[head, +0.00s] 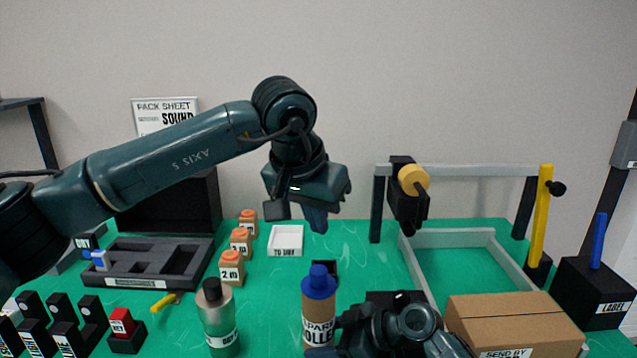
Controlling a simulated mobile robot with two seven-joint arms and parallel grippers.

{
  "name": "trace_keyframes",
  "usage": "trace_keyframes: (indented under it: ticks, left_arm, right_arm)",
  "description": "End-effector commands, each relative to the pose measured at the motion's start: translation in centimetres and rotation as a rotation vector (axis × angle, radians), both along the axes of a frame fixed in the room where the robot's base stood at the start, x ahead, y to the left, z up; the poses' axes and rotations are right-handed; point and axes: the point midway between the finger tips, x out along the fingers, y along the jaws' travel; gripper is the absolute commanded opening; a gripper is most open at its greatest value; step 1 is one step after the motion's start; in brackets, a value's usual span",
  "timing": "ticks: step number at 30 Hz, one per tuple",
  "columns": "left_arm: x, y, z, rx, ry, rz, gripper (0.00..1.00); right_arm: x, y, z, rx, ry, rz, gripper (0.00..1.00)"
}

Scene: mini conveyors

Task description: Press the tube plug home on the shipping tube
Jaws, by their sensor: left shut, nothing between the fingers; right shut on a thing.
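The shipping tube (319,318) is a brown upright cylinder with a printed label, at the lower middle of the head view. The blue tube plug (319,283) sits on its top end, with a narrower knob upward. I cannot tell whether a gap is left under the plug's rim. My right gripper (328,350) is low at the front, shut on the tube near its lower part; its fingers are mostly hidden at the picture's bottom edge. My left gripper (316,217) is shut and empty, pointing down, higher in the picture than the plug and apart from it.
A metal bottle (219,318) stands left of the tube. Several wooden blocks with orange tops (231,268) and a white tray (287,240) lie behind. A cardboard box (515,318) stands at right, near a grey-railed area (452,237) under a gantry (465,170).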

Motion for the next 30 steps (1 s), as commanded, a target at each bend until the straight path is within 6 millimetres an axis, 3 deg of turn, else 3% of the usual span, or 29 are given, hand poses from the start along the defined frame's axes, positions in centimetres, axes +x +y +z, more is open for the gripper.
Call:
trace_keyframes:
  ticks: [7, 8, 17, 25, 30]
  left_arm:
    - [0.0, 0.0, 0.0, 0.0, 0.0, 0.0, 0.0]
    - [0.0, 0.0, 0.0, 0.0, 0.0, 0.0, 0.0]
    - [0.0, 0.0, 0.0, 0.0, 0.0, 0.0, 0.0]
    - [0.0, 0.0, 0.0, 0.0, 0.0, 0.0, 0.0]
    - [0.0, 0.0, 0.0, 0.0, 0.0, 0.0, 0.0]
  right_arm:
    - [0.0, -0.1, -0.1, -0.002, 0.001, 0.0, 0.4]
    - [0.0, -0.1, -0.1, -0.002, 0.001, 0.0, 0.54]
    - [0.0, 0.0, -0.1, -0.001, 0.0, 0.0, 0.78]
    - [0.0, -0.2, 0.1, 0.0, 0.0, -0.001, 0.78]
    - [-0.6, -2.1, 1.0, -0.001, -0.001, -0.001, 0.78]
